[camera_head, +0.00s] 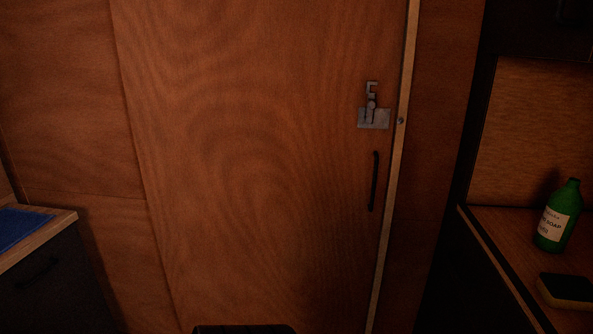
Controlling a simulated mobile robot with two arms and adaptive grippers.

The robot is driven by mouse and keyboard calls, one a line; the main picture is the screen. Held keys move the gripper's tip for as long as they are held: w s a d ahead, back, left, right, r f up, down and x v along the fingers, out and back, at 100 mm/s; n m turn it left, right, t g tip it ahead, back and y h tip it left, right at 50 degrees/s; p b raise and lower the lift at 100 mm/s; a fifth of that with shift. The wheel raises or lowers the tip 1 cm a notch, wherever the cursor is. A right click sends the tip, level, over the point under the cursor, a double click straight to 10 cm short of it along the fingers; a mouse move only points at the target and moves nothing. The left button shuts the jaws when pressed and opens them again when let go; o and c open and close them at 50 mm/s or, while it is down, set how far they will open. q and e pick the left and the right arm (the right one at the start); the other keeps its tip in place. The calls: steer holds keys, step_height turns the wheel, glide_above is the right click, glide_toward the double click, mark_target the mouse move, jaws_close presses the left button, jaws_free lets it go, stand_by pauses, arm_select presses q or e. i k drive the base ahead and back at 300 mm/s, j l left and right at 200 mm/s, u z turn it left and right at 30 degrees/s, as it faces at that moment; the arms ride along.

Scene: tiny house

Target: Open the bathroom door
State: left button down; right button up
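The bathroom door (250,160) is a tall wood-grain panel filling the middle of the head view. It looks shut against the pale frame strip (397,170) along its right edge. A dark vertical handle (374,182) sits near that right edge. Above the handle is a grey metal latch or hook plate (373,115). A small round fitting (401,121) is on the frame strip beside it. Neither of my grippers shows in this view, and nothing touches the handle.
At right, a counter (490,235) holds a green soap bottle (556,220) and a sponge (566,290). At lower left stands a dark cabinet (55,290) with a wooden top and a blue item (22,226) on it. A dark object (243,329) shows at the bottom edge.

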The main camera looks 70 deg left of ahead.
mark_target(264, 176)
steer(key=u, duration=2.55)
